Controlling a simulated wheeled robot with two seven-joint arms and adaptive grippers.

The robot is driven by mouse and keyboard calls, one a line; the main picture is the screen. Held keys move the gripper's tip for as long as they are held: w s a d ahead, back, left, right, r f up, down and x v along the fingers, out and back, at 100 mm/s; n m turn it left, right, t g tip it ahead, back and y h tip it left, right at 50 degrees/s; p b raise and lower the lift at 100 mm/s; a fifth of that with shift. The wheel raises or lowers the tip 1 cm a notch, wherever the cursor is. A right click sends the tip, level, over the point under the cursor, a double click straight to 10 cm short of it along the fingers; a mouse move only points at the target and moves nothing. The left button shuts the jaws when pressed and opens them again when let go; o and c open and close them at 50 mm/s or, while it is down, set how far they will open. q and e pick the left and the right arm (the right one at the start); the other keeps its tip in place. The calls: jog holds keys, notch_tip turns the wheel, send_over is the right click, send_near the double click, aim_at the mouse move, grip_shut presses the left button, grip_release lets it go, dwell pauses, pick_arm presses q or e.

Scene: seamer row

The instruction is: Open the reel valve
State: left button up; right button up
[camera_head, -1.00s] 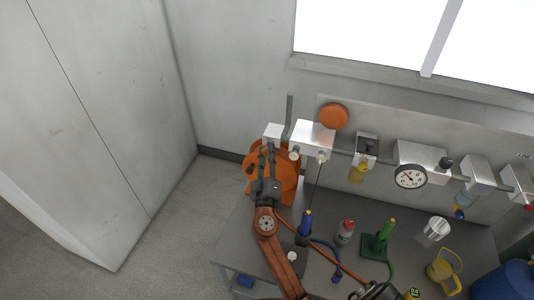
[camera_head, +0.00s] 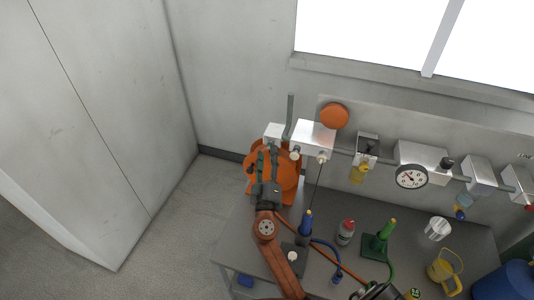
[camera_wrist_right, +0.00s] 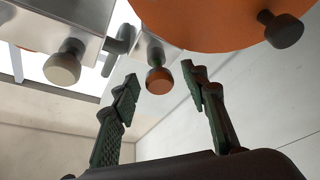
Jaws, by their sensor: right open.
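The orange hose reel (camera_head: 287,172) is at the wall end of the bench; its orange disc also fills the top of the right wrist view (camera_wrist_right: 215,18). A small silver block (camera_head: 273,132) sits beside it. A round orange-brown knob (camera_wrist_right: 159,80) hangs below a silver block in the wrist view. I take it to be the reel valve's knob. My right gripper (camera_head: 267,153) is in front of the reel. Its two green fingers are open and empty, and the knob shows between the fingertips in the wrist view (camera_wrist_right: 160,78). Contact is not visible. My left gripper is not in view.
A silver box (camera_head: 313,139) with a pale knob is right of the reel. A dark knob (camera_wrist_right: 284,30) sticks out from the orange disc. The bench holds a blue bottle (camera_head: 306,223), a red-capped bottle (camera_head: 345,233) and a green stand (camera_head: 375,246). Floor at left is clear.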

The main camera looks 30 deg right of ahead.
jog(key=v, duration=1.1)
jog(key=shift+r, duration=0.1)
